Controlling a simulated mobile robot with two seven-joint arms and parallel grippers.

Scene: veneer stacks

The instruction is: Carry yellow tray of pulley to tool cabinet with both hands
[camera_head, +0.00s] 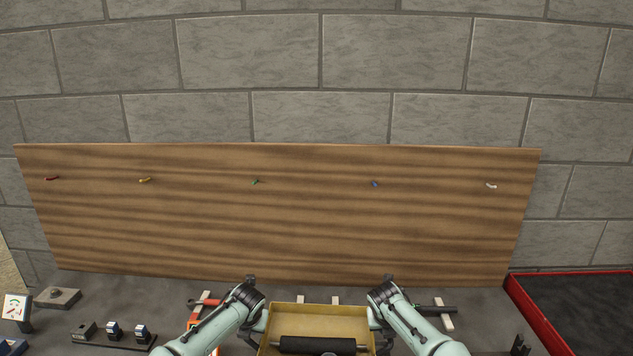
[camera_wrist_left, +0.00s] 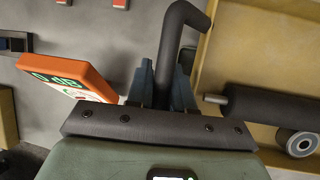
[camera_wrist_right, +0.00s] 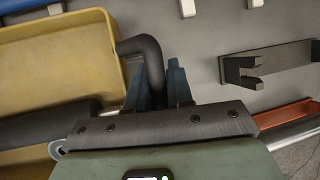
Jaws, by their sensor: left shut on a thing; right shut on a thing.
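The yellow tray (camera_head: 305,308) is at the bottom centre of the head view, between my two arms. A black roller (camera_head: 318,345) lies across it, and a grey wheel (camera_wrist_left: 300,143) shows beside the roller in the left wrist view. My left gripper (camera_wrist_left: 162,90) is shut on the tray's dark bent handle (camera_wrist_left: 175,45) on one side. My right gripper (camera_wrist_right: 158,88) is shut on the matching handle (camera_wrist_right: 147,55) on the other side. I cannot tell whether the tray touches the bench.
A wooden board (camera_head: 280,220) with several small coloured hooks stands behind the bench. A red-rimmed dark tray (camera_head: 540,315) is at the right. An orange meter (camera_wrist_left: 68,75) is close to my left gripper. A black bracket (camera_wrist_right: 275,62) is right of my right gripper. Small blocks (camera_head: 112,330) sit at left.

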